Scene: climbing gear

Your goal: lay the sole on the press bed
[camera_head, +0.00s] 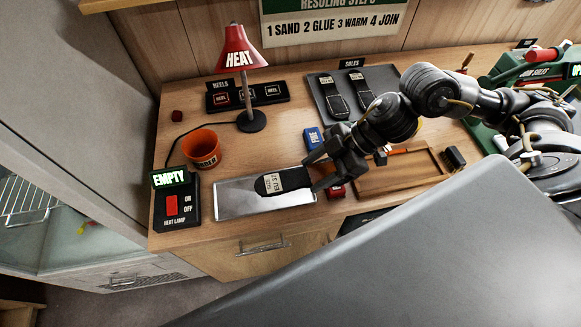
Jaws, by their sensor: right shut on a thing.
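A black sole (268,185) with a pale size label reading EU 37 is at the silver plate (230,203) near the bench's front. My right gripper (317,172) is shut on the sole's right end. I cannot tell whether the sole touches the plate or is just above it. A green machine (505,75) labelled "JOIN SOLES" stands at the far right, partly cut off and partly behind my right arm; it looks like the press. Its bed is not clearly visible. My left gripper is not in view.
A red heat lamp (240,62), an orange cup (202,149) and a heat-lamp switch box (176,207) showing EMPTY stand left. A soles tray (318,98) with two soles and a heels tray (217,107) lie behind. A wooden tray (375,184) lies right of the plate.

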